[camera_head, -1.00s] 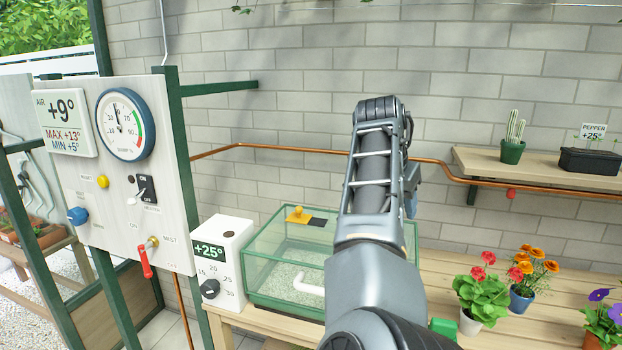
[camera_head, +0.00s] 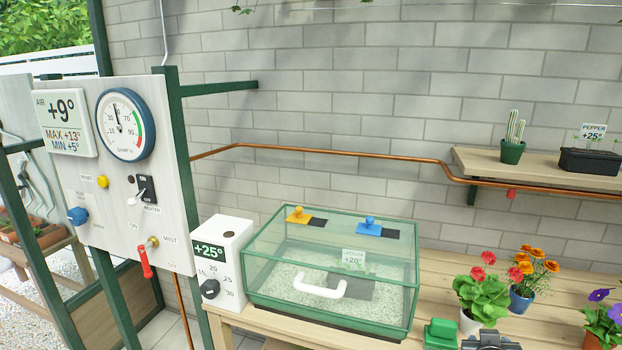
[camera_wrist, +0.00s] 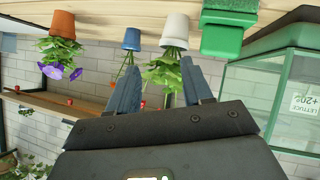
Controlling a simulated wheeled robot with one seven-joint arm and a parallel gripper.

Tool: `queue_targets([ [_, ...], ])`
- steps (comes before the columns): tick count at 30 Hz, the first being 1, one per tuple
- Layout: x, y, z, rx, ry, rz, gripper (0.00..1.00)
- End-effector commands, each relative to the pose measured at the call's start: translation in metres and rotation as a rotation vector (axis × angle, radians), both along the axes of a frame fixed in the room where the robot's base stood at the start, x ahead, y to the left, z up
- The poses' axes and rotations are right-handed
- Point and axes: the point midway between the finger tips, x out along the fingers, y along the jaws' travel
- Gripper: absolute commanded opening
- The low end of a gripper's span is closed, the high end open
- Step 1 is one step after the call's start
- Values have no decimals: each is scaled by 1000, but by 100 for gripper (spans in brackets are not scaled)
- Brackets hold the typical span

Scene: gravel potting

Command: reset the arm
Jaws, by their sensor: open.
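In the wrist view my gripper (camera_wrist: 160,88) is open, its two dark blue fingers apart with nothing held between them. The wrist picture is upside down, with the table along its top. Beyond the fingers hang, as seen there, a white pot (camera_wrist: 176,30), a blue pot (camera_wrist: 132,38) and a terracotta pot (camera_wrist: 62,24). A small part of my arm (camera_head: 490,340) shows at the bottom edge.
A glass propagator (camera_head: 330,318) with a white handle stands on the wooden table, beside a white +25° thermostat box (camera_head: 226,258). A green block (camera_head: 440,334) and flower pots are to its right. A control panel (camera_head: 128,200) stands left; a wall shelf (camera_head: 490,163) is at right.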

Motion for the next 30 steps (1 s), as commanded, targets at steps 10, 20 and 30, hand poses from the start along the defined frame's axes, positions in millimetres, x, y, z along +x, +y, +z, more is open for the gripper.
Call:
queue_targets([
  [10,-123,5,-43,-69,-50,222,50],
  [20,-249,42,-43,-31,-112,400,50],
  [30,-370,93,5,87,-209,496,50],
])
